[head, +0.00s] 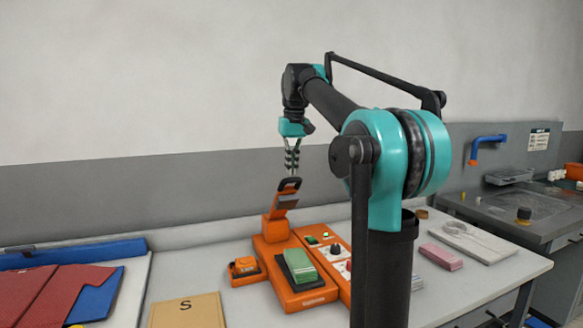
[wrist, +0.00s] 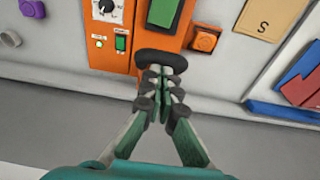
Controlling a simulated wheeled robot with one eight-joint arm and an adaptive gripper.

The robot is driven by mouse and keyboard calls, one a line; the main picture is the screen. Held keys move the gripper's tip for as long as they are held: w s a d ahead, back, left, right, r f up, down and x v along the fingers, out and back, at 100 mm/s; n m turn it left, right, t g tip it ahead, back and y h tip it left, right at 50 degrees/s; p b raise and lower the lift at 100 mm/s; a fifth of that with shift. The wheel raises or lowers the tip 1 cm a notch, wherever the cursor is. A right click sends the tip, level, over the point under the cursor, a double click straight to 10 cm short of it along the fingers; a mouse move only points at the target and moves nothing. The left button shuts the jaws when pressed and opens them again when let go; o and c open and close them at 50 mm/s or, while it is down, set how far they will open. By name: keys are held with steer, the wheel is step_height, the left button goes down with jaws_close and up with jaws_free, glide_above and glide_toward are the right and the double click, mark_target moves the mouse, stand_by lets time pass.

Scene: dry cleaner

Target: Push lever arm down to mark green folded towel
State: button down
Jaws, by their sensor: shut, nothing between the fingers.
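The orange marking press (head: 268,255) stands on the white table. Its orange lever arm (head: 286,201) is raised and tilted up at the back, with a black handle (head: 290,184) at its top end. The green folded towel (head: 298,264) lies on a dark pad at the front of the press. My gripper (head: 292,168) is shut and empty, pointing down just above the handle. In the wrist view, the fingertips (wrist: 162,76) overlap the black handle (wrist: 175,60); I cannot tell whether they touch it. The towel (wrist: 163,12) shows partly beyond it.
An orange control box (head: 334,258) with knobs and a green switch adjoins the press on the right. A small orange button box (head: 245,268) is left of it. A tan "S" card (head: 187,311), red cloth (head: 50,295) and pink block (head: 441,257) lie around. The wall is behind.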

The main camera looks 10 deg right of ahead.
steer(key=shift+s+d+f+t, duration=0.1)
steer(key=shift+s+f+t, duration=0.2)
steer(key=shift+s+f, duration=0.25)
steer(key=s+f+t, duration=0.2)
steer(key=s+f, duration=0.2)
steer(key=f, duration=0.3)
steer(key=s+d+f+t+y, duration=0.1)
steer(key=s+f+t, duration=0.2)
steer(key=f, duration=0.4)
steer(key=s+d+f+t, duration=0.1)
steer(key=s+f+t, duration=0.2)
steer(key=s+f, duration=0.2)
steer(key=shift+s+d+f+y, duration=0.1)
steer(key=shift+f+y, duration=0.05)
steer(key=shift+f, duration=0.55)
steer(key=shift+d+f+y, duration=0.1)
steer(key=shift+f+y, duration=0.05)
steer(key=shift+f, duration=0.5)
steer(key=shift+s+f, duration=0.25)
steer(key=shift+f, duration=0.4)
